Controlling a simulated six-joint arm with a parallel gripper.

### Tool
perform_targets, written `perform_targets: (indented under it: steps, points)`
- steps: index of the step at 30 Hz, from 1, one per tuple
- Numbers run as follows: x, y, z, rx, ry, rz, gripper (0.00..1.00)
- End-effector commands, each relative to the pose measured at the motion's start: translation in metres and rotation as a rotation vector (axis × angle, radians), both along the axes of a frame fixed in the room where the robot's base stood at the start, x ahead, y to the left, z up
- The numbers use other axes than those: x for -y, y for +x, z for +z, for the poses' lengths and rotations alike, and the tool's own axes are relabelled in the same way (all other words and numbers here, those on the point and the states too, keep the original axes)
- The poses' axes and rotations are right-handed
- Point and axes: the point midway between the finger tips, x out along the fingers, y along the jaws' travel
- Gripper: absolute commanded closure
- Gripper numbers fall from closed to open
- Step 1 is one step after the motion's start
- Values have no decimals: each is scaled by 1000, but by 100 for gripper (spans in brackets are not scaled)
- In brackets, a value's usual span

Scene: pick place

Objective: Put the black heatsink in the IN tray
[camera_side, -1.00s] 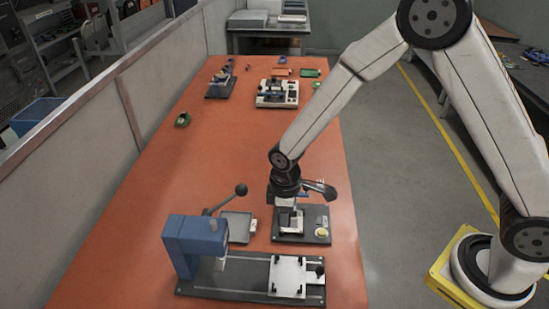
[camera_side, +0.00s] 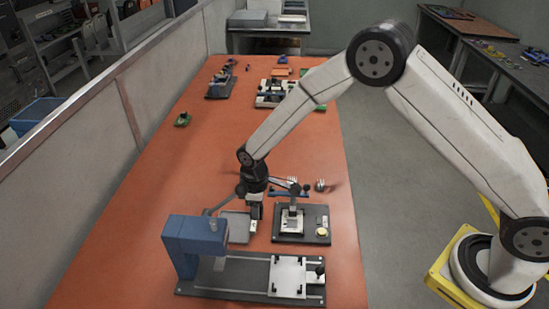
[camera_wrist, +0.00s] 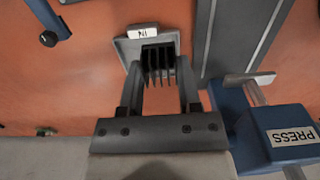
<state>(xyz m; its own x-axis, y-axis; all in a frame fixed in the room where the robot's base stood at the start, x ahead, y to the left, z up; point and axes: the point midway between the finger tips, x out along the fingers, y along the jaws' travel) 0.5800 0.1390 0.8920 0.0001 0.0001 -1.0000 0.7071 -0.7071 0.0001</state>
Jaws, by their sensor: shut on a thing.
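The black heatsink (camera_wrist: 158,62) is between the two fingers of my gripper (camera_wrist: 160,85) in the wrist view, its fins showing. My gripper is shut on it. The grey IN tray (camera_wrist: 127,52) lies behind and below the heatsink in the wrist view, its white IN label showing at the top. In the side view my gripper (camera_side: 255,212) is at the right part of the tray (camera_side: 236,231), pointing down. The heatsink is too small and dark to make out there. I cannot tell whether it touches the tray floor.
A blue press (camera_side: 195,245) on a dark base stands just in front of the tray. A fixture on a dark plate (camera_side: 318,228) with a lever stands right of it. Other fixtures (camera_side: 220,83) are at the far end. The middle of the orange table (camera_side: 215,150) is clear.

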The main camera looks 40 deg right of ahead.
Motion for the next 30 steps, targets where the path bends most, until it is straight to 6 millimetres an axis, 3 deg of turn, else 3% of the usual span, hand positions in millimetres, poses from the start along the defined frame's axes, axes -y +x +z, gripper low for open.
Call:
perform_targets:
  steps: [16,30]
  points:
    - [-10,44,-51,-1,0,0,99]
    - [-12,51,-60,0,0,0,99]
